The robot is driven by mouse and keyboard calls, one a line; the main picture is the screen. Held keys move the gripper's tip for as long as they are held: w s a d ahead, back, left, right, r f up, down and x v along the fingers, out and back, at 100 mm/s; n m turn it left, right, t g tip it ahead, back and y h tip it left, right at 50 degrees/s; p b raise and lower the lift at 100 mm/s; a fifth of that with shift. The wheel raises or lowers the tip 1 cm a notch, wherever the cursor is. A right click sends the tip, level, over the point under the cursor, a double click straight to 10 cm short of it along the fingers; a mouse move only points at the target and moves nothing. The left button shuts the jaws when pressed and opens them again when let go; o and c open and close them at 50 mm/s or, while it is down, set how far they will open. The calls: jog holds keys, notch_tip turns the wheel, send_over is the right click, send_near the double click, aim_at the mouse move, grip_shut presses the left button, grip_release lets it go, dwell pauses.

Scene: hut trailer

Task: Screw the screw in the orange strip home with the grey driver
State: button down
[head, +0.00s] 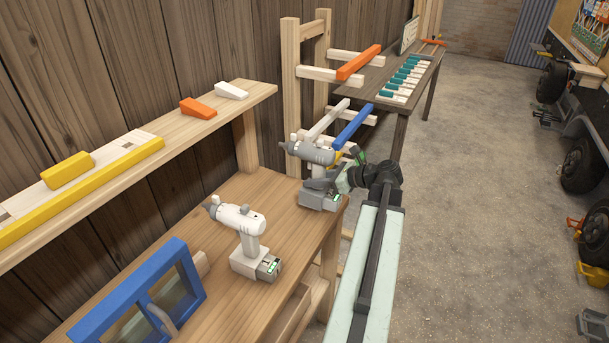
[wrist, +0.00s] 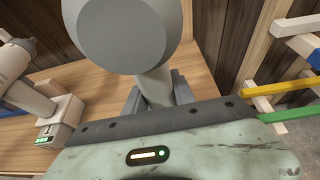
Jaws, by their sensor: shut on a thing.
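The grey driver (head: 312,154) stands upright at the right end of the wooden bench, its nose toward the left. My gripper (head: 326,184) is at its handle. In the wrist view the round rear of the grey driver (wrist: 128,30) fills the top middle, and my gripper (wrist: 157,97) is shut on its handle, one jaw on each side. The battery base is hidden there by my wrist. The orange strip (head: 358,62) lies across the upper pegs of the wooden rack at the back. Its screw is too small or hidden to see.
A white driver (head: 240,219) stands on the bench (head: 285,205), left of the grey one. A blue frame (head: 140,295) is at the front left. A blue strip (head: 352,127) lies on the rack's (head: 291,70) lower pegs. A shelf (head: 225,105) runs above the bench.

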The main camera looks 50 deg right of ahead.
jog(key=s+r, duration=0.1)
jog(key=s, duration=0.9)
jog(key=shift+a+p, duration=0.15)
jog(key=shift+p, duration=0.25)
